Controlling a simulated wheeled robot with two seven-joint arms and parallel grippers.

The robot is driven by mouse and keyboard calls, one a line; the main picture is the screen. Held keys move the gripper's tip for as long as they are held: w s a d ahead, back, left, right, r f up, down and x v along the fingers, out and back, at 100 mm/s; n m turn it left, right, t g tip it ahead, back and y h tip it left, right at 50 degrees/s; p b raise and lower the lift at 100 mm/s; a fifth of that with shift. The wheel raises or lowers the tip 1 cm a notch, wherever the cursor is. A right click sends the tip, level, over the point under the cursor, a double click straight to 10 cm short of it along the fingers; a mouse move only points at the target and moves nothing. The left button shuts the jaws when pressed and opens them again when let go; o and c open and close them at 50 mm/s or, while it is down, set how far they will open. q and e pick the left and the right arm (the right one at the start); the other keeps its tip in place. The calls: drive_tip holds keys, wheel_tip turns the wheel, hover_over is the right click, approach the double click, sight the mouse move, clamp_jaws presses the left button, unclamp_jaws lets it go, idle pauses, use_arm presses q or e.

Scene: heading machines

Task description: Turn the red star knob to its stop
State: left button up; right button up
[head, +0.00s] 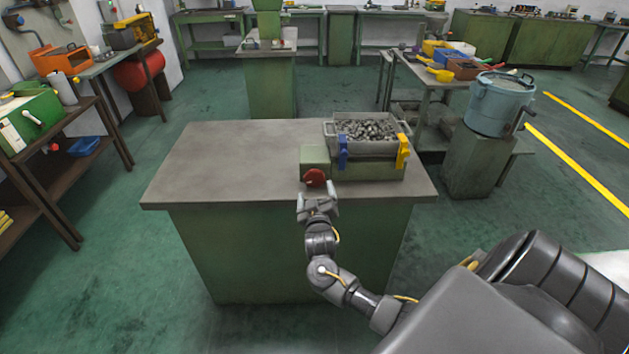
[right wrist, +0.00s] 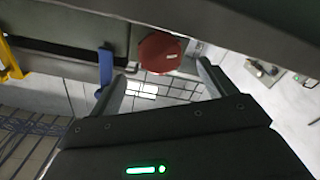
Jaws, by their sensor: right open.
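The red star knob (head: 314,177) sits on the front face of a green box (head: 315,157) at the left end of a machine on the bench. In the right wrist view the red knob (right wrist: 160,52) lies just beyond the fingertips, roughly midway between them. My right gripper (head: 317,194) is open and empty, just in front of and below the knob. The right wrist view shows its two fingers (right wrist: 162,72) spread wider than the knob. I cannot tell whether either finger touches it. My left gripper is not in view.
A grey tray of small metal parts (head: 367,130) tops the machine, with a blue lever (head: 342,151) and a yellow lever (head: 403,151) at its front. The left part of the grey bench top (head: 220,160) is clear. A blue-grey drum (head: 500,104) stands at the right.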

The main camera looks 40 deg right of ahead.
sight(315, 180)
drive_tip(key=x, duration=0.6)
drive_tip(key=shift+w+d, duration=0.1)
drive_tip(key=c, duration=1)
drive_tip(key=shift+m, duration=0.3)
drive_tip(key=m+b, duration=0.1)
drive_tip(key=m, duration=0.1)
drive_tip(key=shift+f+m, duration=0.1)
drive_tip(key=shift+m, duration=0.2)
drive_tip(key=shift+m+b, duration=0.5)
drive_tip(key=shift+m, duration=1.3)
